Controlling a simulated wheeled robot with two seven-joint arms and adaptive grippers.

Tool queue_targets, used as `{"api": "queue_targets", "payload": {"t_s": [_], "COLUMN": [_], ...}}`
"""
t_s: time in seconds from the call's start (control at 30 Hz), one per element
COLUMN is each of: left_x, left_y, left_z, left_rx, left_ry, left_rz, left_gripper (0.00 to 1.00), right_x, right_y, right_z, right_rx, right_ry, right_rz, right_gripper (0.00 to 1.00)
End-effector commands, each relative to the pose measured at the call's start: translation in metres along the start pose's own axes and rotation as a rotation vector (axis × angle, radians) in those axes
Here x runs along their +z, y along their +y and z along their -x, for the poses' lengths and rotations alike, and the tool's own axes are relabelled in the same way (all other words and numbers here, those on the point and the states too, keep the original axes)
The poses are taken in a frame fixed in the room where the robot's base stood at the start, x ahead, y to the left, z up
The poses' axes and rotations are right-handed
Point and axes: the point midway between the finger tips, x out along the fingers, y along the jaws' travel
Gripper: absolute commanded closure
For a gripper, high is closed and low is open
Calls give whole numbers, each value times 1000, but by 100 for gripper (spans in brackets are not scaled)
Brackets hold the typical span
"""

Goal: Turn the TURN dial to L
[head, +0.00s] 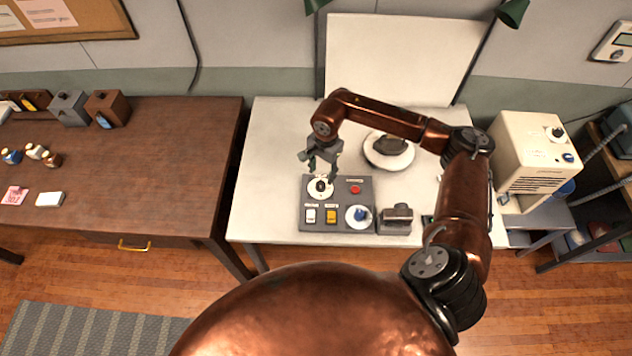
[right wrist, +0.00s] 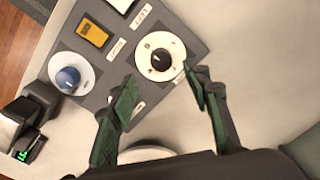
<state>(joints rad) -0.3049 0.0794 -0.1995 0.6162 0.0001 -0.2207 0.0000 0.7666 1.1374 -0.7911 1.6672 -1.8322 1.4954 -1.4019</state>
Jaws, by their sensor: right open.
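A grey control panel (head: 337,226) lies on the white table. At its upper left is a white round dial (head: 314,193) with a black knob; it also shows in the right wrist view (right wrist: 148,45), with small marks around its rim. A second white dial (right wrist: 86,81) with a blue knob (head: 359,214) sits at the lower right. The small labels are too blurred to tell which dial reads TURN. My right gripper (head: 317,163) is open and empty above the black-knob dial; in the right wrist view its fingers (right wrist: 162,92) point toward that dial, apart from it. My left gripper is out of view.
The panel also has a red button (head: 356,189), a white switch (head: 311,215) and a yellow switch (head: 331,214). A dark device (head: 396,219) stands right of the panel, and a white plate (head: 376,160) with a dark object lies behind. The table's left strip is clear.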

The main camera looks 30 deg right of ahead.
Motion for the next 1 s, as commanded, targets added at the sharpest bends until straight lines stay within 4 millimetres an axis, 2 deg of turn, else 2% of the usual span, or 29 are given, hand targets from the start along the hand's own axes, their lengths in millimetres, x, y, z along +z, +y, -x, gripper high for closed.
{"api": "queue_targets", "payload": {"t_s": [0.1, 0.6, 0.77, 1.0], "left_x": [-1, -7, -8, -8], "left_y": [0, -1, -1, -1], "left_z": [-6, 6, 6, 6], "left_rx": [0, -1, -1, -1], "left_ry": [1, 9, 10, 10], "left_rz": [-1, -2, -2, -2], "left_gripper": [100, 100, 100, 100], "right_x": [0, 0, 0, 0], "right_y": [1, 1, 0, 0], "right_z": [-11, -76, -83, -84], "right_rx": [3, 1, 0, 0], "right_ry": [0, -1, 0, 0], "right_rz": [-1, -1, 0, 0], "right_gripper": [56, 56, 56, 57]}}
